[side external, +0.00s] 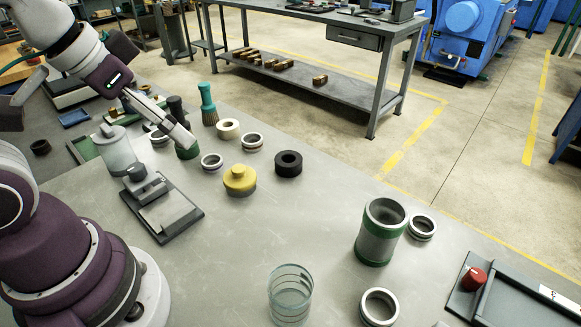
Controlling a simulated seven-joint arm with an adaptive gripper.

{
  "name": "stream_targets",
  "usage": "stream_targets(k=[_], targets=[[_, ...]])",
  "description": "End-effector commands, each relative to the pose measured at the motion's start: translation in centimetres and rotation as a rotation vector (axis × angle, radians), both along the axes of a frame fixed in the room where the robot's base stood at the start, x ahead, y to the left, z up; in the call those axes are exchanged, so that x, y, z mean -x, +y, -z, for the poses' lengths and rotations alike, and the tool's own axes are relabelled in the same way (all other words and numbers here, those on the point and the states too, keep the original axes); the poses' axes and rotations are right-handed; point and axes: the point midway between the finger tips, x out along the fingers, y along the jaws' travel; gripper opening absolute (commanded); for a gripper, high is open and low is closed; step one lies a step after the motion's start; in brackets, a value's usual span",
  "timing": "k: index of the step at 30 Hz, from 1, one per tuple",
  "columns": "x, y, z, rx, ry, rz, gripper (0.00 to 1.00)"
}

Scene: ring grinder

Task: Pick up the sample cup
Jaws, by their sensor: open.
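I cannot tell for sure which piece is the sample cup. Cup-like things in the side external view are a clear glass vessel (290,298) at the front edge, a grey metal cylinder with green bands (380,235) right of centre, and a cloudy jar (116,152) at the left. My gripper (188,140) is open at the upper left, over or beside a small dark green round piece (187,153). The fingers partly hide that piece, and I cannot tell whether they touch it.
Close around my gripper are a teal-handled brush (208,105), metal rings (211,161), a cream ring (228,128) and a yellow knobbed piece (239,180). A black ring (288,163) lies further right. A dark-based device (160,207) stands front left. The bench centre is clear.

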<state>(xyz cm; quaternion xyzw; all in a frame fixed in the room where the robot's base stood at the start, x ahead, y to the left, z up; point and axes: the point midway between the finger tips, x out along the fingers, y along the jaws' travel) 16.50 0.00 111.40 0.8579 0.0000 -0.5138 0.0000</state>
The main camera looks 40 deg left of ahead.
Motion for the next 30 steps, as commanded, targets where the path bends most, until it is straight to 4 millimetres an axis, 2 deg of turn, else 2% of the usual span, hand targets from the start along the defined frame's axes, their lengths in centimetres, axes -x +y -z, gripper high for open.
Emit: stream_targets(k=[5, 8, 11, 15, 18, 21, 25, 30], targets=[[-0.2, -0.2, 0.0, 0.013, 0.008, -0.020, 0.87], [-1.2, -1.4, 0.4, 0.094, 0.067, -0.166, 0.87], [-2.8, -4.3, 1.4, 0.217, 0.165, -0.449, 0.87], [-4.0, -9.8, 4.3, 0.349, 0.286, -0.912, 0.87], [-3.7, -13.6, 6.8, 0.395, 0.343, -1.222, 0.87], [-2.8, -16.2, 8.8, 0.409, 0.366, -1.462, 0.87], [-2.0, -17.8, 10.3, 0.412, 0.370, -1.627, 0.87], [-1.7, -17.9, 13.4, 0.407, 0.368, -1.659, 0.87]])
